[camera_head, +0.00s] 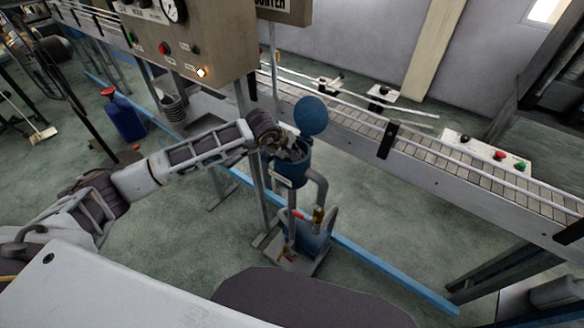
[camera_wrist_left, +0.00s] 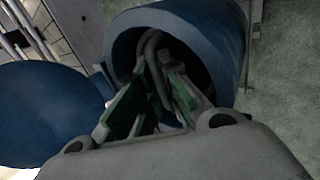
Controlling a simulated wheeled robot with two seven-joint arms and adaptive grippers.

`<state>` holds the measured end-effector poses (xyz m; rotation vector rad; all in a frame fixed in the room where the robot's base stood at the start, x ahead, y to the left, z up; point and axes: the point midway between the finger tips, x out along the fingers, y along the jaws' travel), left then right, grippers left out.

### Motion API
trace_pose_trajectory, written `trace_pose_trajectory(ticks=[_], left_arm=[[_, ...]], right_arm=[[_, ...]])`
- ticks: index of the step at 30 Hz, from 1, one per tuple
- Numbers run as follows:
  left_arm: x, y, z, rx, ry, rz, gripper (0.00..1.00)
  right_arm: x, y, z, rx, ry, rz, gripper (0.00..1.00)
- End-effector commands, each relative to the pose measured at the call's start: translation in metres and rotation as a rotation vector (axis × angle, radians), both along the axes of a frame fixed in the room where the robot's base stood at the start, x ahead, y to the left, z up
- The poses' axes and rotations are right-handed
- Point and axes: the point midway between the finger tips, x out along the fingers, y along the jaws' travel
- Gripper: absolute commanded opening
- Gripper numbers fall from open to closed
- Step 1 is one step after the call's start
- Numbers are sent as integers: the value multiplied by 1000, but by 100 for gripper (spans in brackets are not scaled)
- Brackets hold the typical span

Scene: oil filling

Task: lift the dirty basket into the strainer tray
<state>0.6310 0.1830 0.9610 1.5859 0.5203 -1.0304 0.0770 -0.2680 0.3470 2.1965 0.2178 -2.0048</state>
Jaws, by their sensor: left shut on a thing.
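A blue filter housing (camera_head: 292,172) stands upright on a pipe, with its round blue lid (camera_head: 311,116) swung open. My left gripper (camera_head: 296,151) reaches into the mouth of the housing from the left. In the left wrist view its fingers (camera_wrist_left: 158,85) are inside the blue housing (camera_wrist_left: 222,30) and shut on a grey bent bar, which looks like the handle of the dirty basket (camera_wrist_left: 151,48). The rest of the basket is hidden in the dark housing. I cannot clearly make out the strainer tray. My right gripper is out of view.
A control box (camera_head: 190,40) with a gauge and lit buttons hangs behind the arm. A conveyor (camera_head: 430,170) with rails runs behind and right of the housing. A grey bucket (camera_head: 173,107) and a blue canister (camera_head: 123,118) stand at left.

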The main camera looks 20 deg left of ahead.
Motion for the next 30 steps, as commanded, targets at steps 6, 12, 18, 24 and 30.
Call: trace_pose_trajectory(ticks=[6,12,18,24,30], left_arm=[[0,0,1,-1,-2,0,0],[1,0,7,0,-3,1,0],[1,0,25,-1,-5,1,0],[1,0,55,-2,-6,-1,0],[1,0,92,-1,-6,0,0]], right_arm=[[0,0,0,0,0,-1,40],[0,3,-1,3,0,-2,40],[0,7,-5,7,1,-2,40],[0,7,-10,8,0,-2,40],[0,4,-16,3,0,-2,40]])
